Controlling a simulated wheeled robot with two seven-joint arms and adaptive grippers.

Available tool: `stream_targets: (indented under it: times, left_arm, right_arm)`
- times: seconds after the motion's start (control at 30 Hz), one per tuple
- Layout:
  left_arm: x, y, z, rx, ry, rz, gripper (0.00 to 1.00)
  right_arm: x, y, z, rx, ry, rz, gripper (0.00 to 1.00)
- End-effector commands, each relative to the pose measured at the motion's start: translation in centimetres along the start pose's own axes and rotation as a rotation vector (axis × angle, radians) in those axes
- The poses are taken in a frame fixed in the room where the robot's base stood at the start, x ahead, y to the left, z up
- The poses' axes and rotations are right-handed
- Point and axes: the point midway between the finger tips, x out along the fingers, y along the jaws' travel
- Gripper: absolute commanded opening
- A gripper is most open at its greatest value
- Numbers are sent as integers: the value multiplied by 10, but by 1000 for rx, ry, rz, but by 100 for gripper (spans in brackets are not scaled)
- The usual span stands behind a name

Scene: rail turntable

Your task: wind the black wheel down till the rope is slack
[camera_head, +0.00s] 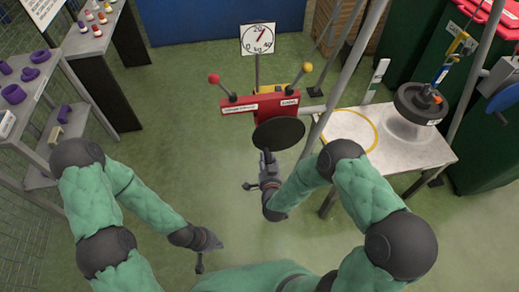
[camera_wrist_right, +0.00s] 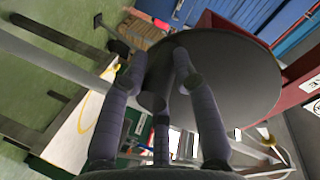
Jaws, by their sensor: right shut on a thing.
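A black round disc wheel (camera_head: 278,133) sits under the red housing (camera_head: 262,104). My right gripper (camera_head: 267,160) is at its near left edge; in the right wrist view its fingers (camera_wrist_right: 162,66) are shut at the wheel (camera_wrist_right: 235,75), the exact contact partly hidden. The rope looks straight. My left gripper (camera_head: 199,265) hangs low over the floor, away from everything; its fingers are too small to judge.
A yellow ring (camera_head: 376,134) is marked on the white table. A dial (camera_head: 258,38) with a red needle stands behind the housing, with red and yellow knobbed levers. Slanted grey poles rise beside the table. Shelves (camera_head: 45,95) stand left; the middle floor is clear.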

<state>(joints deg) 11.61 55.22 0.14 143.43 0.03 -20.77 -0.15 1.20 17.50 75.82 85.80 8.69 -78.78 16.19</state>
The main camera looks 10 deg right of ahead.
Motion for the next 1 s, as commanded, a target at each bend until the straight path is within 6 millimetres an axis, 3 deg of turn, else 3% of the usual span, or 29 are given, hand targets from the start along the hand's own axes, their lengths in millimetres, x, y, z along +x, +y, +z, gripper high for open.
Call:
stream_targets:
  times: [0.6,1.0]
  left_arm:
    - [13,-5,0,0,0,0,0]
    - [14,-5,0,0,0,0,0]
  right_arm:
    - [4,20,-6,-174,53,34,0]
    - [5,20,-8,-199,61,36,0]
